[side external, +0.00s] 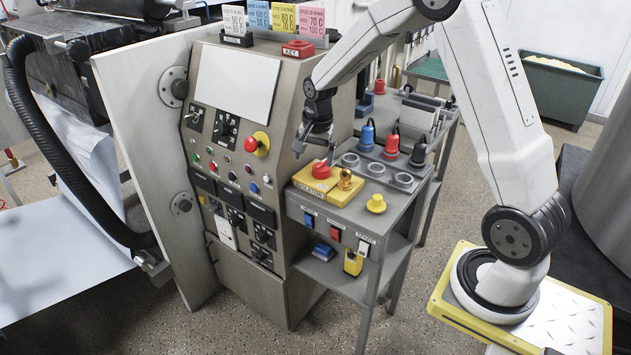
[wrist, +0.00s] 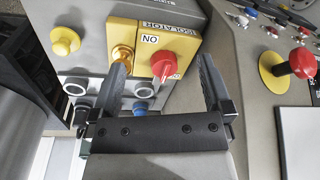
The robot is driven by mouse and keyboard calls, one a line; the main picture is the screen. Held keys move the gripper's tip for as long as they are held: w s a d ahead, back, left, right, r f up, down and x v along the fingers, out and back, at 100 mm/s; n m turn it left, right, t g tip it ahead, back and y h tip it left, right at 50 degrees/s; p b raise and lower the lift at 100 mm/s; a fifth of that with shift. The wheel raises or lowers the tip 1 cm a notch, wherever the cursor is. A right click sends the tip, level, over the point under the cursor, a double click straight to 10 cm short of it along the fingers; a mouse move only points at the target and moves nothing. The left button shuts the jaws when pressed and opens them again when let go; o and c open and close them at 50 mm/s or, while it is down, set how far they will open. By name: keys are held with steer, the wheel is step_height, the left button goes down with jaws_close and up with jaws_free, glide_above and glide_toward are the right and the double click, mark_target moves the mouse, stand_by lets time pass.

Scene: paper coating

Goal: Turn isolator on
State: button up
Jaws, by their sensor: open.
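The isolator is a yellow box (side external: 312,186) on the grey side bench. It carries a red knob (side external: 321,170) and a brass piece (side external: 346,179) beside it. In the wrist view the box (wrist: 182,40) shows the word ISOLATOR and a white label that appears to read ON, upside down. My gripper (side external: 315,152) is just above the red knob, fingers pointing down. In the wrist view it is open, with the red knob (wrist: 165,66) between its fingers and a gap on both sides. The brass piece (wrist: 123,54) is close to the left finger. Contact with it cannot be told.
A yellow button (side external: 376,203) is on the bench right of the isolator. Blue, red and dark plugs (side external: 391,147) stand behind it. The control panel (side external: 230,140), with a red emergency button (side external: 257,143), rises on the left.

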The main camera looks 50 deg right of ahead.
mark_target(321, 163)
steer(key=w+d+m, duration=0.1)
steer(key=d+m, duration=0.1)
steer(key=d, duration=0.1)
steer(key=w+d+f+m, duration=0.1)
steer(key=d+m, duration=0.1)
steer(key=d, duration=0.1)
steer(key=w+d+f+m, duration=0.1)
steer(key=w+d+m, duration=0.1)
steer(key=d, duration=0.1)
steer(key=shift+f+g, duration=0.2)
steer(key=shift+g, duration=0.1)
steer(key=shift+w+f, duration=0.15)
steer(key=shift+f, duration=3.7)
steer(key=shift+d, duration=0.1)
jaws_close()
